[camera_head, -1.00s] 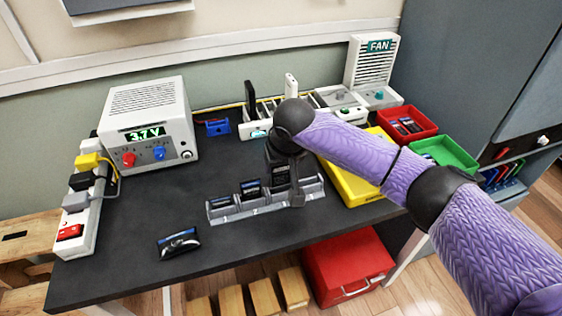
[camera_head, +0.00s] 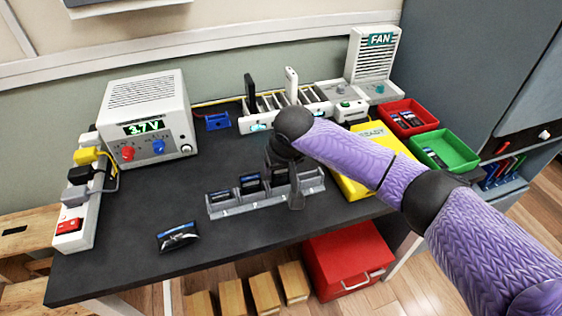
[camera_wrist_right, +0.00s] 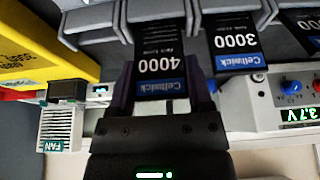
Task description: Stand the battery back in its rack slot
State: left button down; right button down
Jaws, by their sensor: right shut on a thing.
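The grey battery rack (camera_head: 240,208) stands at the front middle of the dark table. My right gripper (camera_head: 288,184) is over its right part, shut on a black battery (camera_head: 279,177) held upright. In the right wrist view this battery (camera_wrist_right: 160,65) reads 4000 and has a blue end, between the fingers (camera_wrist_right: 160,92). Its lower end is at the rack, but I cannot tell how deep it sits in the slot. The battery marked 3000 (camera_wrist_right: 237,45) stands in the neighbouring slot, with another battery (camera_head: 222,195) beyond it. My left gripper is not in view.
A dark, shiny pack (camera_head: 177,236) lies on the table in front. The 3.7V supply (camera_head: 145,115), a white slotted holder (camera_head: 262,122), and red (camera_head: 408,119) and green (camera_head: 445,150) bins stand further off.

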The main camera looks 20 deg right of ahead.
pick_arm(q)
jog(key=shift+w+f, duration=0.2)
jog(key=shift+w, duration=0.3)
pick_arm(e)
jog(key=shift+f, duration=0.65)
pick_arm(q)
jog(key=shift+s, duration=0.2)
